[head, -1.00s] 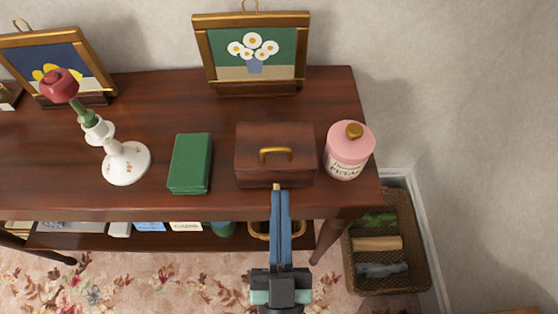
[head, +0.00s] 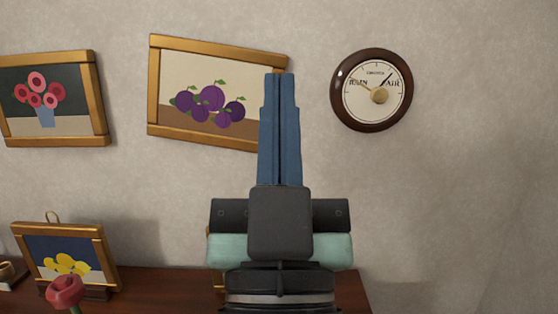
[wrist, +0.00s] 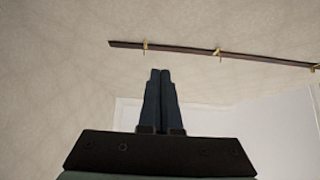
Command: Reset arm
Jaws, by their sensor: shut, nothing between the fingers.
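My gripper (head: 280,75) points upward in the head view, in front of the wall, with its two blue fingers pressed together and nothing between them. It covers the right edge of the plum picture (head: 205,100). In the wrist view my gripper (wrist: 160,72) is also shut, with a bare pale wall and ceiling area beyond it. The fingers look apart from everything around them, though their distance to the wall is hard to tell.
A round barometer (head: 372,90) hangs right of my gripper. A flower picture (head: 52,98) hangs at left. The wooden table (head: 160,285) is below, with a small framed picture (head: 68,258) and a red flower-shaped top (head: 66,291). A dark rail (wrist: 190,50) crosses the wrist view.

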